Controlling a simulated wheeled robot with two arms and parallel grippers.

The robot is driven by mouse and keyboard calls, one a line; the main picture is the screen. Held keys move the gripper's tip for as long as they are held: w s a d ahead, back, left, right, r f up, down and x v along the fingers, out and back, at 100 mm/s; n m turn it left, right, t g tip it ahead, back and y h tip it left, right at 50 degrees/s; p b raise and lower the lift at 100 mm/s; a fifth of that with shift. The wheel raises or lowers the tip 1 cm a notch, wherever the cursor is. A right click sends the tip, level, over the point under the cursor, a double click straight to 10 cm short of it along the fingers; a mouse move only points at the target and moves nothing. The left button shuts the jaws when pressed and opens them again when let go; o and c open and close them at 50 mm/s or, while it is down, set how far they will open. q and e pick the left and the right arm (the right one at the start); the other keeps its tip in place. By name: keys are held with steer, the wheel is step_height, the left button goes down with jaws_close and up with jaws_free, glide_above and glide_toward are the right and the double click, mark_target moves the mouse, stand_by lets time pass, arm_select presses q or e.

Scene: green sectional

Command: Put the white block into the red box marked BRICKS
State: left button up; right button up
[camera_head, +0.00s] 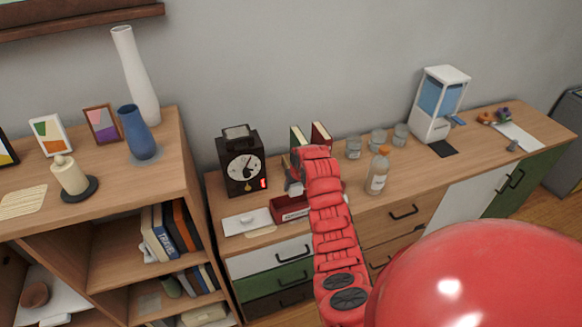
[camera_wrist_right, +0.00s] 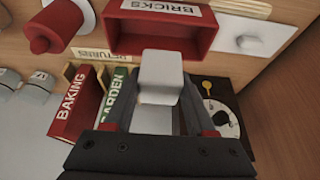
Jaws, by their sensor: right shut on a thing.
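The white block (camera_wrist_right: 160,75) is held between the fingertips of my right gripper (camera_wrist_right: 158,100) in the wrist view. The red box marked BRICKS (camera_wrist_right: 192,47) lies just beyond the block, with its label on the far side. The block's far end overlaps the box's near wall in this view; I cannot tell its height above the box. In the head view the red box (camera_head: 281,216) sits on the wooden cabinet top, partly hidden by my right arm. My right gripper (camera_head: 294,184) is shown just behind and above it. My left gripper is not in view.
A black scale or clock (camera_head: 240,162) stands left of the box. Red BAKING (camera_wrist_right: 73,103) and green GARDEN books stand close to the gripper. A white plate (camera_head: 247,221) lies left of the box.

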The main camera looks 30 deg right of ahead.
mark_target(292, 207)
steer(key=shift+w+d+r, duration=0.4)
steer(key=shift+w+r, duration=0.05)
steer(key=shift+r, duration=0.1)
steer(key=shift+s+a+f, duration=0.1)
steer(key=shift+s+f, duration=0.05)
steer(key=shift+f, duration=0.4)
steer(key=shift+f+b, duration=0.55)
steer(key=shift+f, duration=1.25)
steer(key=shift+f+b, duration=2.45)
steer(key=shift+f, duration=1.05)
steer(key=o, duration=1.4)
